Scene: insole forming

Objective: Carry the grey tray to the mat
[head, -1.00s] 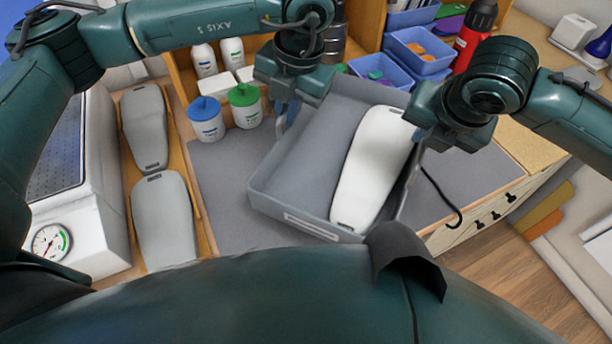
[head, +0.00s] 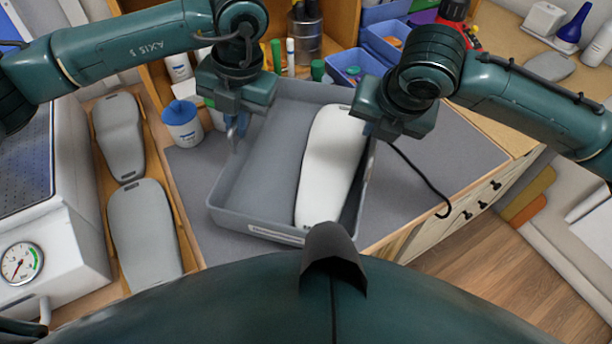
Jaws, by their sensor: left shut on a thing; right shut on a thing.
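The grey tray (head: 262,224) is tilted slightly in the picture over the grey mat (head: 430,150), with mat showing on both sides of it. I cannot tell whether its base touches the mat. A white shoe-last-like form (head: 328,165) lies in the tray's right half; the left half looks empty. My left gripper (head: 233,138) is shut on the tray's left wall. My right gripper (head: 369,138) is shut on the tray's right wall, and its fingers are largely hidden by its own body.
Two grey forms (head: 142,235) lie on a wooden board at left, beside a white machine with a gauge (head: 22,262). Blue bins (head: 385,45) stand behind. A black cable (head: 425,180) crosses the mat's right.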

